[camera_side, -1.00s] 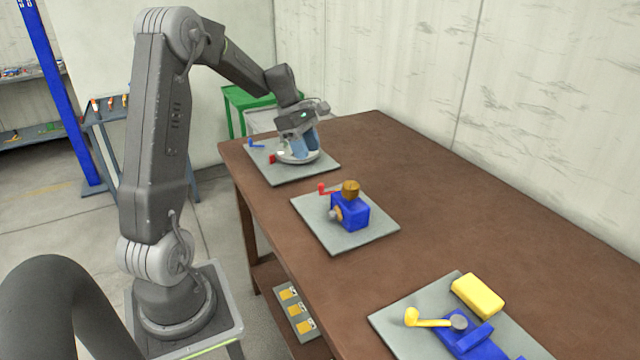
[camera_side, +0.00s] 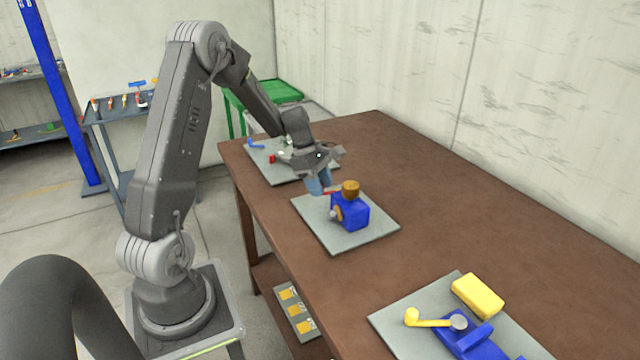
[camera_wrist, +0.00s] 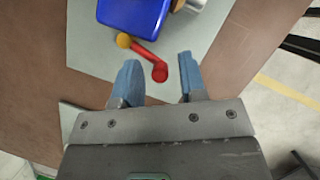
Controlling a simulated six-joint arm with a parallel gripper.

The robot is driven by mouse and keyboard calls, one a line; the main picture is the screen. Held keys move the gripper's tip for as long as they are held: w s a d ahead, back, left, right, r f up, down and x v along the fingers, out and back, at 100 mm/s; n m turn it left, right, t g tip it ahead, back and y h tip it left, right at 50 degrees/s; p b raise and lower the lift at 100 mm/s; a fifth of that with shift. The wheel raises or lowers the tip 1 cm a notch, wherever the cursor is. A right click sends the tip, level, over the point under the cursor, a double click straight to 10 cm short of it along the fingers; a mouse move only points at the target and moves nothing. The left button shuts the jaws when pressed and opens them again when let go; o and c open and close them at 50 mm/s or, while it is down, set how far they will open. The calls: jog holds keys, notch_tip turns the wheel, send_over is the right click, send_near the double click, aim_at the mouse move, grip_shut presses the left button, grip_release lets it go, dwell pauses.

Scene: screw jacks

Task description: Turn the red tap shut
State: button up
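The red tap (camera_wrist: 160,71) is a lever with a round red end, fixed to a blue block (camera_wrist: 133,16) in the wrist view. In the side view the blue block (camera_side: 352,213) stands on the middle grey plate with a brown knob (camera_side: 350,187) on top, and the tap (camera_side: 332,191) is partly hidden by my fingers. My gripper (camera_wrist: 157,82) has its two blue fingers spread apart. In the side view my gripper (camera_side: 318,184) is close to the lever.
The middle grey plate (camera_side: 322,235) lies on the brown table (camera_side: 430,215). A farther plate (camera_side: 318,176) carries a blue lever (camera_side: 256,145) and a small red part (camera_side: 272,159). A near plate (camera_side: 395,320) carries a yellow lever (camera_side: 425,319) and a yellow block (camera_side: 478,295).

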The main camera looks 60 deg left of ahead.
grip_shut()
jog(key=shift+s+d+n+t, duration=0.1)
jog(key=shift+d+n+t, duration=0.2)
jog(key=shift+n, duration=0.4)
jog(key=shift+o, duration=0.5)
grip_release()
jog(key=v, duration=1.4)
jog(key=shift+d, duration=0.15)
